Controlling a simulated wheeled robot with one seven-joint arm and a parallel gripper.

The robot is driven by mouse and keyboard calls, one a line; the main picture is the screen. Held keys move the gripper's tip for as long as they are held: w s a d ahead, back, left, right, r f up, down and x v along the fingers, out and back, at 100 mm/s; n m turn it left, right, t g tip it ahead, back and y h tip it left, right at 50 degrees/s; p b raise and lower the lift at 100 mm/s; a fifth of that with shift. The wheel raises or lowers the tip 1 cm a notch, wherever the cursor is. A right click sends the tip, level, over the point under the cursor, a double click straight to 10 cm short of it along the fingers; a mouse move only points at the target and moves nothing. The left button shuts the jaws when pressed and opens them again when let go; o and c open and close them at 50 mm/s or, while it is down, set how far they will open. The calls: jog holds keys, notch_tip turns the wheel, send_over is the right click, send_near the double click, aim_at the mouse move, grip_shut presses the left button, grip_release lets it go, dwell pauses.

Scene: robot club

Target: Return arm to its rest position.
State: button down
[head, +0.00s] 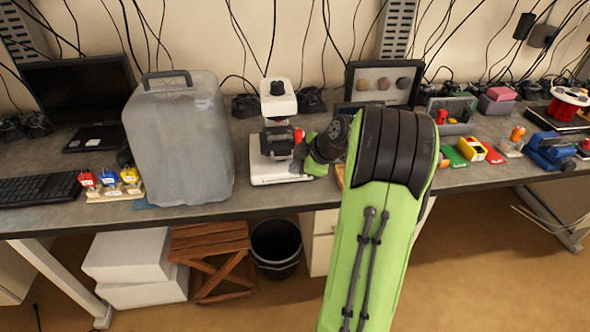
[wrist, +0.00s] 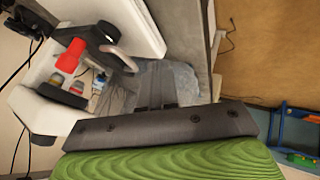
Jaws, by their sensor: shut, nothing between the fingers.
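My arm reaches up from the bottom of the head view and bends left over the workbench. My gripper (head: 300,152) is close to the front of a white microscope (head: 277,105), partly covering its stage area. In the wrist view my gripper (wrist: 156,82) is shut and empty, with its dark fingers together. The microscope (wrist: 45,115) fills the left of the wrist view, with its red part (wrist: 70,56) and objectives close by. Whether the gripper touches the microscope cannot be told.
A large translucent container (head: 178,140) stands left of the microscope. A framed display (head: 384,82) is behind my arm. Coloured boxes and a blue vise (head: 550,152) are to the right. Under the bench (head: 240,200) are white boxes, a wooden crate (head: 210,262) and a black bin (head: 276,250).

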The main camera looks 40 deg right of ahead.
jog(key=v, duration=0.6)
jog(key=shift+s+r+p, duration=0.15)
jog(key=shift+r+p, duration=0.1)
jog(key=shift+p, duration=0.2)
